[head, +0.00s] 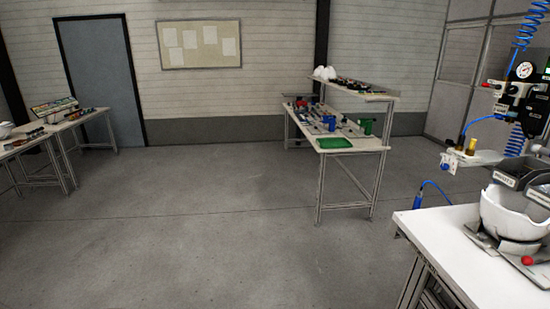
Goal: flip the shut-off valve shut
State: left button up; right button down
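At the upper right of the head view, a small red handle (492,83) sits on the left side of a dark air unit with a round pressure gauge (524,70). This looks like the shut-off valve, but it is too small to tell its position surely. Another red part shows just right of the gauge's lower edge. Neither of my grippers is in view.
A white workbench (435,235) at the right holds a white helmet shell (512,215) in a fixture. Blue hoses (535,30) hang above it. A table with a shelf (352,148) stands mid-room, tables (85,118) at left. Open floor (200,220) lies between.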

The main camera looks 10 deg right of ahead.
aim_at(498, 87)
jog(key=z, duration=0.4)
jog(key=i, duration=1.45)
jog(key=z, duration=1.05)
jog(key=i, duration=0.8)
jog(key=u, duration=0.45)
